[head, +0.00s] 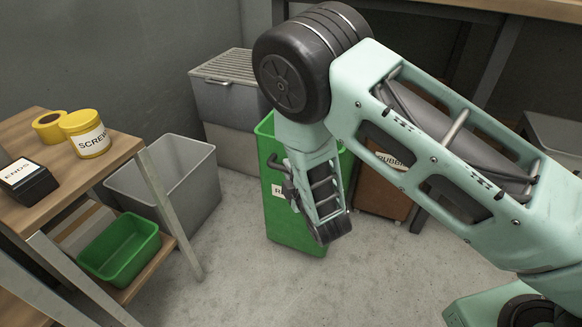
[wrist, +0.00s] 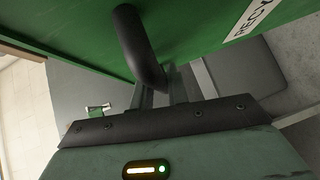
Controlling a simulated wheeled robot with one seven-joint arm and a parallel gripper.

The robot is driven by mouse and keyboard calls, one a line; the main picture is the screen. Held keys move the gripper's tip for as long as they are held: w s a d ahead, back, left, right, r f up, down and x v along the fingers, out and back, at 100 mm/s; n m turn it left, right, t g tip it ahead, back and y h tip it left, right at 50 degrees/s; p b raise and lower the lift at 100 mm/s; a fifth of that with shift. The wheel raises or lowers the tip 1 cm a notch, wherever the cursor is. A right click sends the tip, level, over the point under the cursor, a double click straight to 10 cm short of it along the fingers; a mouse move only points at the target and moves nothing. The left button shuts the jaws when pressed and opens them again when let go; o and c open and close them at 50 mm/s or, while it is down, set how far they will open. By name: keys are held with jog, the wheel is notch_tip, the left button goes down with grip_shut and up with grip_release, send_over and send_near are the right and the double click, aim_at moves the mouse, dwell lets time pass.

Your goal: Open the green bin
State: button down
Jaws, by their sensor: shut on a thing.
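The green bin (head: 288,228) stands on the floor in the middle of the head view, partly hidden behind my arm. A white label shows on its front, and it also fills the top of the wrist view (wrist: 80,25). A dark curved handle (wrist: 140,48) runs from the green face down to my gripper (wrist: 165,92). My gripper is shut on this handle, close in front of the bin. In the head view the handle (head: 277,161) shows just left of my wrist. My arm hides most of the bin's top, so I cannot tell how its lid stands.
A grey open bin (head: 175,185) and a grey drawer unit (head: 225,100) stand to the left and behind. A brown bin (head: 383,185) stands at right. A wooden shelf table (head: 110,150) with a green tray (head: 120,250) is at left. Floor in front is clear.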

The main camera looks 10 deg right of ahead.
jog(key=c, duration=1.4)
grip_release()
jog(key=shift+o, duration=0.2)
jog(key=p+v, duration=0.4)
jog(key=v, duration=1.3)
jog(key=shift+s, duration=0.2)
